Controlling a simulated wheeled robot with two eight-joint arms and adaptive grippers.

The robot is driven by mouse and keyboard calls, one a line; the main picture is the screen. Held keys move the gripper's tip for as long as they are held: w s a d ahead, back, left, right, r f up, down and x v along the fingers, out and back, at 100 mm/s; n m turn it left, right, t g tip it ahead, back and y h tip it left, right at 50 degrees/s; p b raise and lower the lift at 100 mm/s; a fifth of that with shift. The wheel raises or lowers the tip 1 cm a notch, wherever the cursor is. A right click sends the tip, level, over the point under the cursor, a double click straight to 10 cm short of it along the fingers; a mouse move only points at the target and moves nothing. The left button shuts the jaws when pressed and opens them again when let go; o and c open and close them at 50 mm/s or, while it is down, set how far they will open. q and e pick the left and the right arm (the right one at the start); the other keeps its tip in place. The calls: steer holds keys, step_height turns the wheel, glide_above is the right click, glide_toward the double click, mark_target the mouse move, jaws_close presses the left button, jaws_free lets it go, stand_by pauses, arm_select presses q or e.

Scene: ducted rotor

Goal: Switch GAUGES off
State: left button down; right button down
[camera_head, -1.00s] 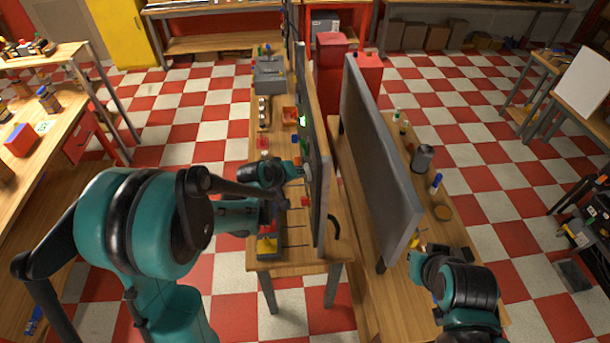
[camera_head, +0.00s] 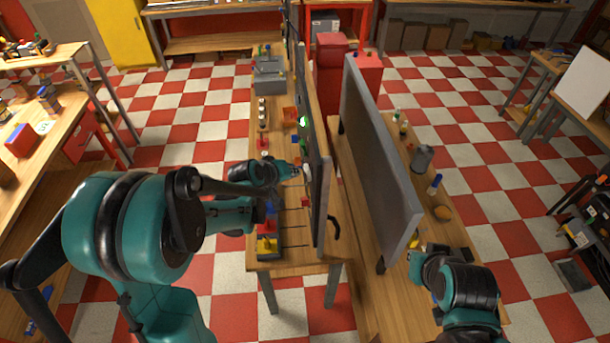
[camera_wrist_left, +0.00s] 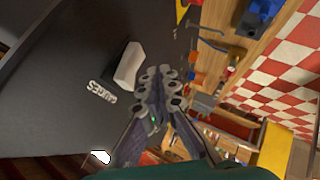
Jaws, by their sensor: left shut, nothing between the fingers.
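In the left wrist view, a dark panel (camera_wrist_left: 55,110) fills the left side. It carries the white label GAUGES (camera_wrist_left: 102,92) and, beside it, a pale grey raised switch piece (camera_wrist_left: 128,65). Which way the switch is set I cannot tell. My left gripper (camera_wrist_left: 163,82) is shut and empty, its fingertips close to the switch, to its right in the picture. I cannot tell whether they touch it. In the head view, the left gripper (camera_head: 301,172) is at the left face of the upright panel (camera_head: 318,185), which shows nearly edge-on. The right gripper's fingers do not show.
The panel stands on a wooden bench (camera_head: 277,266) with red, blue and yellow parts near the arm. A grey board (camera_head: 375,160) stands on a second bench to the right. My right arm (camera_head: 462,292) is at the lower right. A green light (camera_head: 304,122) shows on the panel.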

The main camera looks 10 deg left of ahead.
arm_select(q)
steer(key=shift+s+a+r+p, duration=0.2)
steer(key=shift+a+r, duration=0.15)
steer(key=shift+a, duration=0.4)
steer(key=shift+s+a+r+p, duration=0.1)
steer(key=shift+s+a+r, duration=0.2)
steer(key=shift+a, duration=0.4)
steer(key=shift+s+a+r+p, duration=0.15)
steer(key=shift+a+r, duration=0.25)
steer(key=shift+a, duration=0.35)
arm_select(e)
steer(key=shift+r, duration=0.55)
steer(key=shift+f, duration=0.1)
